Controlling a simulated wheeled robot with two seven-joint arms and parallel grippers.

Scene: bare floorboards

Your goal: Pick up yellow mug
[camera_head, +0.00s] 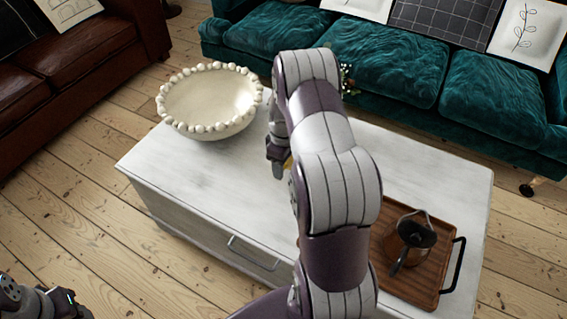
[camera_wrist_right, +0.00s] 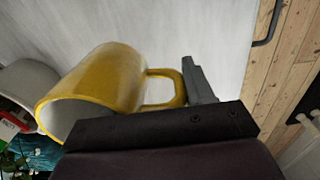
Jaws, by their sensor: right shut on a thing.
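The yellow mug (camera_wrist_right: 95,85) is large in the right wrist view, tipped on its side with its open mouth toward the lower left. Its handle reaches right to the finger of my right gripper (camera_wrist_right: 200,85), which is shut on it. In the head view my right gripper (camera_head: 277,158) is over the white table, and only a sliver of the mug (camera_head: 288,162) shows beside it; my arm hides the rest. Part of my left gripper (camera_head: 60,303) shows at the lower left corner, away from the table; its jaws are unclear.
On the white table (camera_head: 190,178) stand a cream beaded bowl (camera_head: 215,98) at left and a wooden tray (camera_head: 415,280) with a dark-handled pot (camera_head: 412,240) at right. A teal sofa (camera_head: 390,60) is behind, a brown leather sofa (camera_head: 70,75) at left. The table's front left is clear.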

